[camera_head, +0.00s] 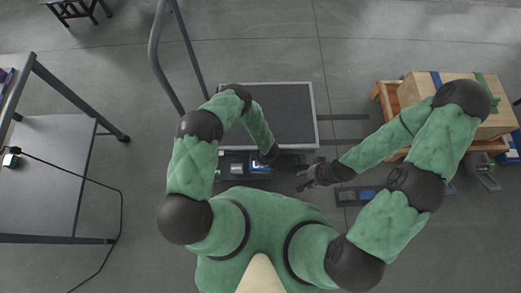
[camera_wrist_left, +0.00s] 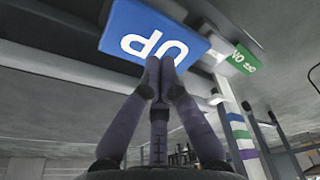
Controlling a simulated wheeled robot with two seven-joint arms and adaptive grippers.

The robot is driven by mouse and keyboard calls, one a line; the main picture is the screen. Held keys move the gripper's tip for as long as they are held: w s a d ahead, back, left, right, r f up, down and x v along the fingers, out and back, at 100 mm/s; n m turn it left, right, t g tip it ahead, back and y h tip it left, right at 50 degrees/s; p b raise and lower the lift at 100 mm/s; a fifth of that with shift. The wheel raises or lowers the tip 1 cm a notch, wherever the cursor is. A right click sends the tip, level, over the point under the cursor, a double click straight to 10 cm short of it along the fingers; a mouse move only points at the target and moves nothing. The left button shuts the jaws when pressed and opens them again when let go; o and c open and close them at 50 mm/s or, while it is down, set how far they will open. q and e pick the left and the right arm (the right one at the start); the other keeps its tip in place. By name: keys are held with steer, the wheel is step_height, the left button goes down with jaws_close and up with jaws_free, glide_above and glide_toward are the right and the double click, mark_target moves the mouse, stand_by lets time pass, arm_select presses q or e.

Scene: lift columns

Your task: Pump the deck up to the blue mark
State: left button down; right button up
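The deck (camera_head: 278,112), a dark platform with a pale rim, lies ahead of me in the head view. Its height against any mark cannot be judged. A blue pedal plate (camera_wrist_left: 150,42) marked "UP" fills the upper left wrist view; its blue also shows at the deck's near edge (camera_head: 260,167). My left gripper (camera_wrist_left: 160,62) has its fingers together, tips at the plate's lower edge; contact is unclear. A post with green, blue and purple bands (camera_wrist_left: 240,134) stands to the right there. My right gripper (camera_head: 300,180) hangs with fingers apart and empty, right of the pedals.
A green plate (camera_wrist_left: 243,60) with lettering sits right of the blue one. A curved grey handle (camera_head: 155,50) rises left of the deck. A wooden crate (camera_head: 418,88) rests on an orange stand at the right.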

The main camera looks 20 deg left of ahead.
arm_select(q)
steer(key=shift+f, duration=3.25)
steer(key=shift+r+p, duration=1.8)
steer(key=shift+r, duration=1.5)
steer(key=shift+f, duration=0.1)
